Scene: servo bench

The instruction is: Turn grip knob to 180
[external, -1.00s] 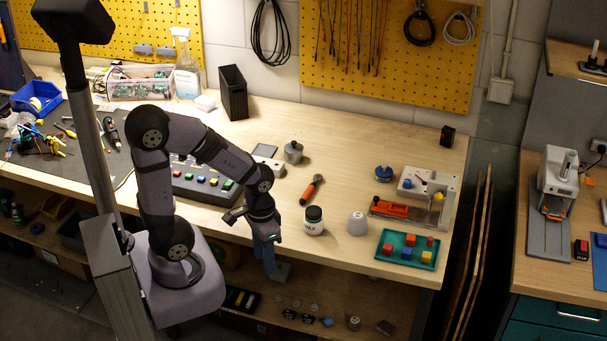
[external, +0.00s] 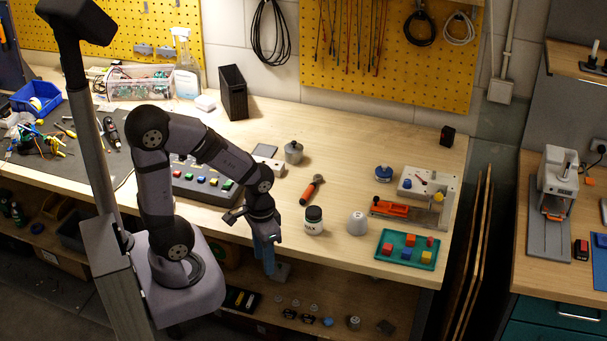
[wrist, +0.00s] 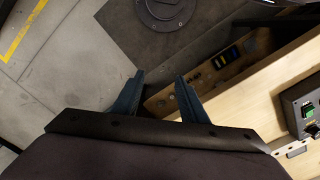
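My gripper (external: 265,258) hangs at the front edge of the bench, pointing down. In the wrist view its two blue fingers (wrist: 158,95) are apart with nothing between them. No label shows which part is the grip knob. A pale fixture (external: 410,187) at the bench's right carries a small dial with a red pointer (external: 421,181) and a yellow part. A dark button panel (external: 205,187) stands left of my gripper; its edge with a green button also shows in the wrist view (wrist: 305,108). My gripper touches none of these; the dial's setting is too small to read.
A jar (external: 313,222), a white cup-like piece (external: 357,223), an orange-handled tool (external: 312,190), a grey lidded pot (external: 293,152) and a blue round part (external: 384,173) stand on the bench. A teal tray (external: 390,262) holds several blocks. Bare wood lies between them.

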